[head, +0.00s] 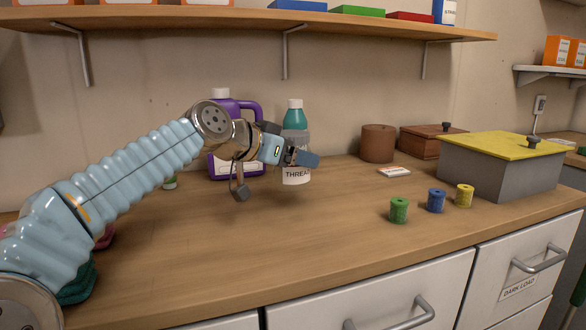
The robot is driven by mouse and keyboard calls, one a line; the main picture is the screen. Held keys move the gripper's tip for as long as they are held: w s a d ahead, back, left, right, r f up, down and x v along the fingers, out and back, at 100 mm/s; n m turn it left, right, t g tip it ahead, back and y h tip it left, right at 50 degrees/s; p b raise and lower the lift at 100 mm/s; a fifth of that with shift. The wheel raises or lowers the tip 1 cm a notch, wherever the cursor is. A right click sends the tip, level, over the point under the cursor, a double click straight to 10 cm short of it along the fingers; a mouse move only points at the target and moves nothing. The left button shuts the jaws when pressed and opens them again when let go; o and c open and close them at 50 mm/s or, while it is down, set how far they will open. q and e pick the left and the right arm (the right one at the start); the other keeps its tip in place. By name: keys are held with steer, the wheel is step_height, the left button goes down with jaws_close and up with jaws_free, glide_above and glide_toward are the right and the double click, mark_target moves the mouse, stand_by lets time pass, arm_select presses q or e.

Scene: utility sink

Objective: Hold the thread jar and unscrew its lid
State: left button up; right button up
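The thread jar (296,176) stands upright on the wooden counter near the wall, left of the picture's middle. Its white label reads "THREA", with the rest cut off from clear view. A grey band, which looks like its lid (298,137), shows above my gripper. My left gripper (301,157) reaches in from the left at the jar's upper part and covers some of it. I cannot tell whether its fingers touch the jar or are closed on it. My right gripper is not in view.
A teal bottle (295,117) and a purple jug (226,168) stand behind. Green (399,210), blue (436,201) and yellow (464,196) spools lie right of the jar. A brown canister (378,144) and a yellow-lidded grey box (500,174) stand farther right. The front counter is clear.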

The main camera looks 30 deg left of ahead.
arm_select(q)
steer(key=w+r+v, duration=0.1)
steer(key=r+v, duration=0.2)
steer(key=v, duration=1.3)
steer(key=shift+p, duration=0.35)
steer(key=shift+r, duration=0.15)
steer(key=o, duration=0.5)
steer(key=c, duration=0.9)
steer(key=shift+c, duration=0.2)
